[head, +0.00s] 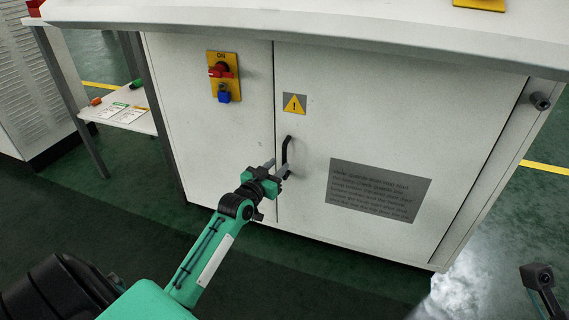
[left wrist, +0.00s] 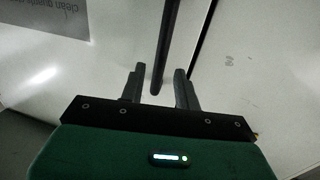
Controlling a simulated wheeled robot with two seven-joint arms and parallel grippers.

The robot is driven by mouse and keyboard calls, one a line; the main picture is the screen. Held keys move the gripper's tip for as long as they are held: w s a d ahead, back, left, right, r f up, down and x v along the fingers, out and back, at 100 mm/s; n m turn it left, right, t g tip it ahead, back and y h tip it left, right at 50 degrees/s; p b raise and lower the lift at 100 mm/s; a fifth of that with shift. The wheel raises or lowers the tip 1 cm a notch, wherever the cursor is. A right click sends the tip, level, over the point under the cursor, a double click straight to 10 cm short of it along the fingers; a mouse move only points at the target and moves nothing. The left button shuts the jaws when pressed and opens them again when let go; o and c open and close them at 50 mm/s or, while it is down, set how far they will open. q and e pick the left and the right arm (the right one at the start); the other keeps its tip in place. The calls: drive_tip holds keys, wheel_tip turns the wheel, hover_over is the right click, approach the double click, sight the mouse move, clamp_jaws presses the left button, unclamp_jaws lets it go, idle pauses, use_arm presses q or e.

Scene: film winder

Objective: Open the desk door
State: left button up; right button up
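The desk door (head: 400,130) is the right-hand white panel under the desk top and looks shut, flush with the panel to its left. Its black upright bar handle (head: 288,150) sits near the door's left edge. My left gripper (head: 279,167) is at the handle's lower part. In the left wrist view the gripper (left wrist: 160,82) is open, with a gap on both sides of the handle (left wrist: 168,40); the handle's end shows between the fingertips. I cannot tell whether either finger touches it.
A yellow switch plate (head: 223,77) with red and blue parts is on the left panel. A yellow warning sign (head: 294,104) and a grey text plate (head: 378,190) are on the door. The desk top (head: 330,25) overhangs. Green floor (head: 330,280) in front looks clear.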

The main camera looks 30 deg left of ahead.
sight(283, 160)
use_arm(q)
drive_tip(key=shift+w+a+b, duration=0.1)
drive_tip(key=shift+w+b, duration=0.65)
drive_tip(key=shift+w, duration=1.65)
clamp_jaws()
